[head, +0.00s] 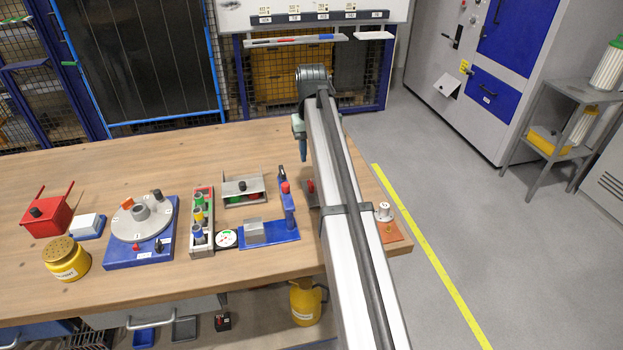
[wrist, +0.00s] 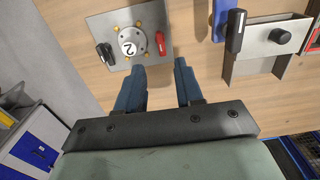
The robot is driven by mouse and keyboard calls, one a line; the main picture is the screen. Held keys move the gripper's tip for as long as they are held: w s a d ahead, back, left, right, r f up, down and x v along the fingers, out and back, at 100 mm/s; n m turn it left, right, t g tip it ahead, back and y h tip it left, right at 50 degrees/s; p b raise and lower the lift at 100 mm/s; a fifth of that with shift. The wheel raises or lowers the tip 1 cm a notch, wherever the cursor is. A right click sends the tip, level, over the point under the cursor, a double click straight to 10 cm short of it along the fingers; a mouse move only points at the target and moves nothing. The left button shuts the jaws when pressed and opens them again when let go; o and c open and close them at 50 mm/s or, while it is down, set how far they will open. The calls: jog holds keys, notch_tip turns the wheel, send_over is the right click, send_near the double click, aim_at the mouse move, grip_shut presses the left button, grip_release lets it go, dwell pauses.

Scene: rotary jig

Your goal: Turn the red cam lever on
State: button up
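The red cam lever (wrist: 161,43) sits on the right side of a grey square plate (wrist: 118,20) in the wrist view. Beside it on the plate are a round disc marked 2 (wrist: 131,43) and a black lever (wrist: 105,54). My gripper (wrist: 159,68) is open and empty, its two blue fingers apart. The fingertips lie just below the red lever in the picture; their height above it is hard to judge. In the head view my gripper (head: 303,150) is over the table's right part, and my arm hides most of the plate.
A blue fixture with a red-topped post (head: 287,208) stands left of my arm. A grey bracket with a black knob (head: 243,187) is beyond it. A blue jig with a round grey disc (head: 141,219) sits farther left. A brown plate with a white knob (head: 384,211) is at the right edge.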

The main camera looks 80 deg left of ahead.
aim_at(311, 182)
notch_tip(311, 182, down, 10)
jog(key=shift+r, duration=0.1)
dwell(0.4)
jog(key=shift+c, duration=0.3)
grip_shut()
